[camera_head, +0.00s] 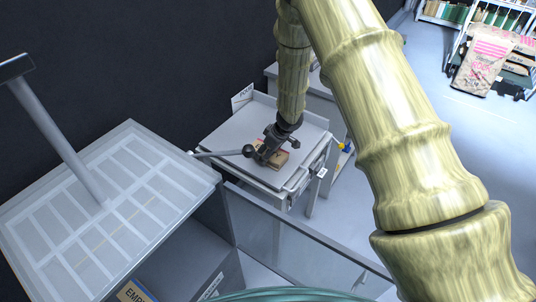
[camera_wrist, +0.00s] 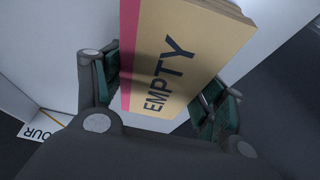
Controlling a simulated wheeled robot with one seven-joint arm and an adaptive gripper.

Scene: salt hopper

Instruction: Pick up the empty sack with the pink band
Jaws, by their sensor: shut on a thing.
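The empty sack (camera_wrist: 205,38) is a flat tan pack marked EMPTY with a pink band (camera_wrist: 128,60) along its left edge in the wrist view. My gripper (camera_wrist: 158,92) has a finger on each side of it and is shut on it. In the head view the sack (camera_head: 281,157) shows small and tan below my gripper (camera_head: 266,152), over the grey tray-like top of a stand (camera_head: 230,135). My gripper hides part of it there. I cannot tell whether the sack touches that top.
A slatted grey table (camera_head: 95,215) with an upright post stands at left. Below it is a grey bin with a tan piece marked EMP (camera_head: 131,292). A POUR sign (camera_head: 243,96) stands behind the stand. Printed sacks (camera_head: 482,62) lie at far right; the floor before them is clear.

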